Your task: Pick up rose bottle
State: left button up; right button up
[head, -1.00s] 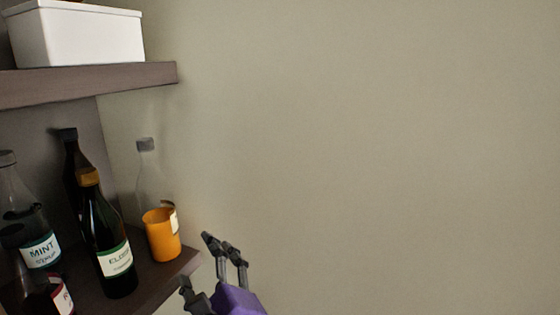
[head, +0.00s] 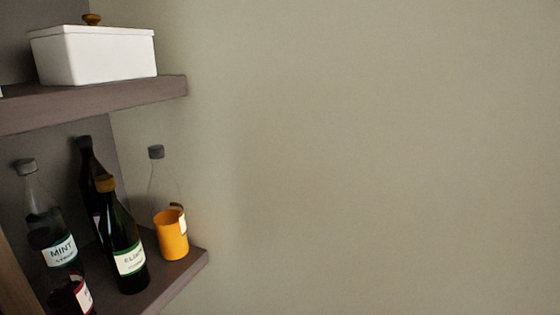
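A bottle with dark red contents (head: 66,299) stands at the lower left of the shelf, cut off by the bottom edge. Its label is only partly visible and I cannot read it in full, so I cannot be sure that it is the rose bottle. A green-labelled dark bottle with a brown cap (head: 123,245) stands to its right. A clear bottle labelled MINT (head: 50,220) stands behind it. Neither of my grippers is in view.
A dark bottle (head: 88,160) and a clear bottle (head: 160,185) stand further back. An orange cup (head: 172,238) is near the lower shelf's right end (head: 185,273). A white lidded box (head: 95,55) sits on the upper shelf (head: 120,99). The wall (head: 380,150) on the right is bare.

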aim_at(64, 289)
jog(key=u, duration=1.4)
